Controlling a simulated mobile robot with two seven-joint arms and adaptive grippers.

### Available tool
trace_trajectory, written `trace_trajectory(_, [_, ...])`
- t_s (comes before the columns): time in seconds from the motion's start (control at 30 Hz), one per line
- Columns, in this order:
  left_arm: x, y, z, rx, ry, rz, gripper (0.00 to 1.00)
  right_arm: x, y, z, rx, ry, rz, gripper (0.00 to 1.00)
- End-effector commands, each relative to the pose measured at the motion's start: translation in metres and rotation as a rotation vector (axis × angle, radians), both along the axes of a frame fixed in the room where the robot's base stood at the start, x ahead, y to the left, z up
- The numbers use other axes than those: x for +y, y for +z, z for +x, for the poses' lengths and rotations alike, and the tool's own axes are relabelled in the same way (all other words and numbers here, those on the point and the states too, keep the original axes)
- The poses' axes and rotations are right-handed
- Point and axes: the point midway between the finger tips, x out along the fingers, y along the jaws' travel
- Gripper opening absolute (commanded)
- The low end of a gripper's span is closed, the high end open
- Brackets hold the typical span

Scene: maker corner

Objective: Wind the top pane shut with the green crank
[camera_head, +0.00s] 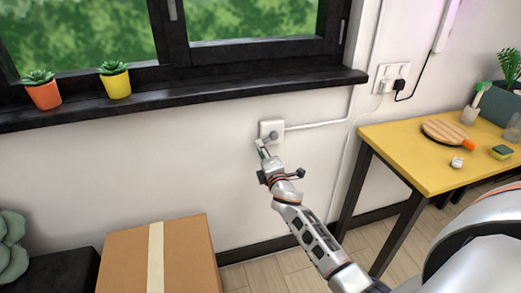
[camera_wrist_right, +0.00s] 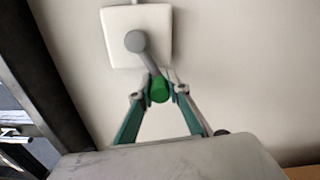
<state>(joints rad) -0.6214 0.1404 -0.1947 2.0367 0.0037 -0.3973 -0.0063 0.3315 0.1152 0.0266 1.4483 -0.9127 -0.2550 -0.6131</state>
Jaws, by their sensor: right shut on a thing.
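The crank is mounted on a white wall plate (camera_head: 268,128) below the window sill. In the right wrist view its grey arm (camera_wrist_right: 139,47) slants down to a green knob (camera_wrist_right: 158,89). My right gripper (camera_head: 262,146) is at the crank in the head view. In the right wrist view the same gripper (camera_wrist_right: 160,84) has its fingertips closed on the green knob. The window (camera_head: 250,25) shows only its lower part at the top of the head view; the top pane is out of view. My left gripper is not in view.
A black sill (camera_head: 200,92) with two potted succulents (camera_head: 116,82) juts out above the crank. A cardboard box (camera_head: 190,260) stands below left. A yellow table (camera_head: 400,150) with several items is at the right. Wall between them is clear.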

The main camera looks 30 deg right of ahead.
Motion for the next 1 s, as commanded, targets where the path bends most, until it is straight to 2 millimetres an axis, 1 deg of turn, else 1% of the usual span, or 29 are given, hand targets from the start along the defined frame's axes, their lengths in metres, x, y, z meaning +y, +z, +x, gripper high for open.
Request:
trace_trajectory(0.03, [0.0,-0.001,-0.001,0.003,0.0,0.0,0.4,-0.001,-0.003,-0.001,0.004,-0.002,0.0,0.0])
trace_trajectory(0.27, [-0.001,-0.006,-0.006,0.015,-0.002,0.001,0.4,-0.001,-0.003,-0.001,0.003,-0.002,0.002,0.0])
trace_trajectory(0.3, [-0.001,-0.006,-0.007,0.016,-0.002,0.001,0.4,-0.001,-0.003,-0.001,0.003,-0.002,0.002,0.24])
trace_trajectory(0.33, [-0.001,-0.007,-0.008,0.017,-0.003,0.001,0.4,-0.001,-0.003,-0.001,0.003,-0.002,0.002,0.32])
trace_trajectory(0.37, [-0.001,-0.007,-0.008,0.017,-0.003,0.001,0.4,-0.001,-0.002,-0.001,0.003,-0.002,0.002,0.34])
trace_trajectory(0.6, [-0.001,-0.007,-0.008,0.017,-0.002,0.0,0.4,0.0,-0.001,0.0,0.0,0.0,0.002,0.34])
trace_trajectory(0.77, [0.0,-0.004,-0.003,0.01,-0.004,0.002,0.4,0.001,-0.001,-0.004,0.0,0.0,0.002,0.34])
trace_trajectory(0.87, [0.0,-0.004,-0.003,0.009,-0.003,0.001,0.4,0.003,-0.002,-0.014,0.001,0.001,0.002,0.34])
trace_trajectory(0.97, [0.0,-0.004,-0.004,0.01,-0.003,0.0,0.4,0.007,-0.002,-0.03,0.002,0.002,0.002,0.34])
trace_trajectory(1.0, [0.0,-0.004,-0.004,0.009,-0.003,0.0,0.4,0.009,-0.002,-0.038,0.002,0.002,0.002,0.34])
